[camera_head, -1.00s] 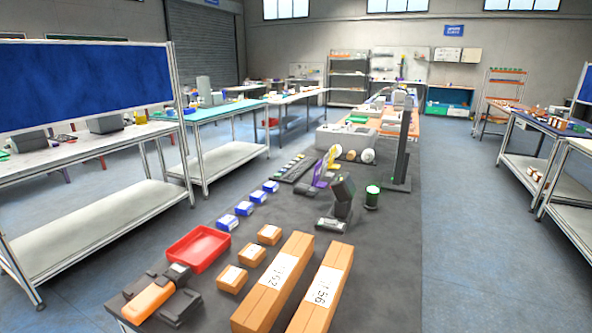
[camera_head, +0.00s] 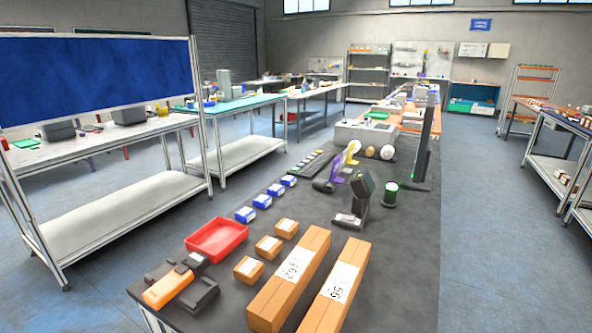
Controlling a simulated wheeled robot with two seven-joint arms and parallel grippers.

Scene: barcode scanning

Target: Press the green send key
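No key marked as send can be made out at this distance. A dark round post with a green-rimmed top (camera_head: 391,187) stands on the dark bench top (camera_head: 400,265), right of the black scanner stand (camera_head: 361,190). A dark strip (camera_head: 312,163) with small pale and greenish items lies farther left on the bench; whether it holds keys is too small to tell. Neither of my grippers is in view.
Nearer on the bench are an orange and black handheld scanner (camera_head: 168,288), a red tray (camera_head: 217,238), small brown boxes (camera_head: 268,247), two long cartons (camera_head: 290,280) and blue-white boxes (camera_head: 262,201). A tall dark post (camera_head: 424,145) stands behind. The right bench strip is clear.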

